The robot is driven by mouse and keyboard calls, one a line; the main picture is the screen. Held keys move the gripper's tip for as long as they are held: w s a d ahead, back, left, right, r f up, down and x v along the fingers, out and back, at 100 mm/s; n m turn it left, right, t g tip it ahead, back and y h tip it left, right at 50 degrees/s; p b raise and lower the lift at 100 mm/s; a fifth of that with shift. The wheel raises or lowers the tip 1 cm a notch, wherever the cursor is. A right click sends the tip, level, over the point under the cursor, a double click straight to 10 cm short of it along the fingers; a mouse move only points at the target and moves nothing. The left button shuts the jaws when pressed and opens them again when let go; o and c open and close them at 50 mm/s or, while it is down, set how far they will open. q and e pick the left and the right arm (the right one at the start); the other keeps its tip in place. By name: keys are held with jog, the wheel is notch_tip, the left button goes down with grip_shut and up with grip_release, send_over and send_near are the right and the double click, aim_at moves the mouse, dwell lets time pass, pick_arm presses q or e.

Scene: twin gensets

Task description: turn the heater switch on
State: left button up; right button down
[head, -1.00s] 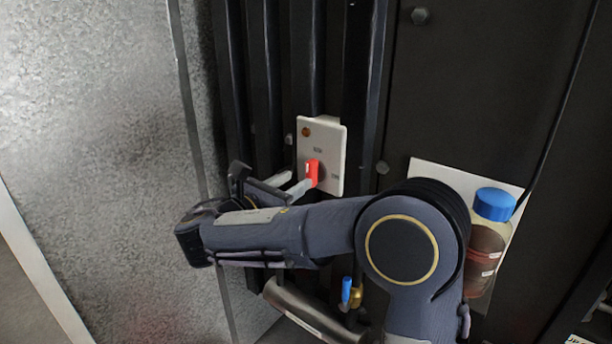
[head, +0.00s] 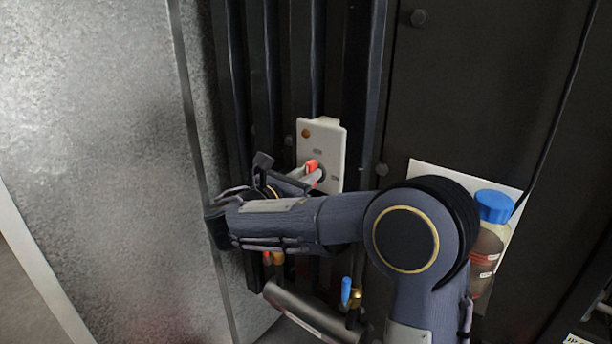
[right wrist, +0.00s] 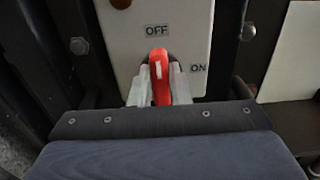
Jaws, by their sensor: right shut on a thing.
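The heater switch is a red handle (right wrist: 158,75) on a white plate (head: 332,150) fixed to the dark ribbed unit. In the right wrist view the plate (right wrist: 228,20) has an OFF label (right wrist: 156,31) above the handle and an ON label (right wrist: 197,68) to its right. The handle's white mark points up toward OFF, with only a slight lean. My right gripper (right wrist: 158,92) is shut on the red handle, one pale finger on each side. In the head view my right gripper (head: 310,175) partly hides the handle (head: 312,166). My left gripper is not in view.
A bottle with a blue cap (head: 494,206) stands at the right, partly behind my right arm. A blue-handled valve (head: 346,291) and a dark grey pipe (head: 315,312) lie below the arm. A grey metal panel (head: 90,130) fills the left.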

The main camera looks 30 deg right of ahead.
dwell(0.3)
jog(key=shift+s+d+f+m+b, duration=0.1)
jog(key=shift+f+m+b, duration=0.05)
jog(key=shift+m+b, duration=2.55)
jog(key=shift+s+a+f+m+b, duration=0.1)
jog(key=shift+s+f+m+b, duration=0.1)
jog(key=shift+m+b, duration=2.55)
jog(key=shift+s+d+f+m+b, duration=0.15)
jog(key=shift+m+b, duration=1.8)
jog(key=shift+m, duration=1.5)
jog(key=shift+w, duration=0.1)
jog(key=c, duration=1.4)
grip_release()
jog(key=shift+o, duration=0.2)
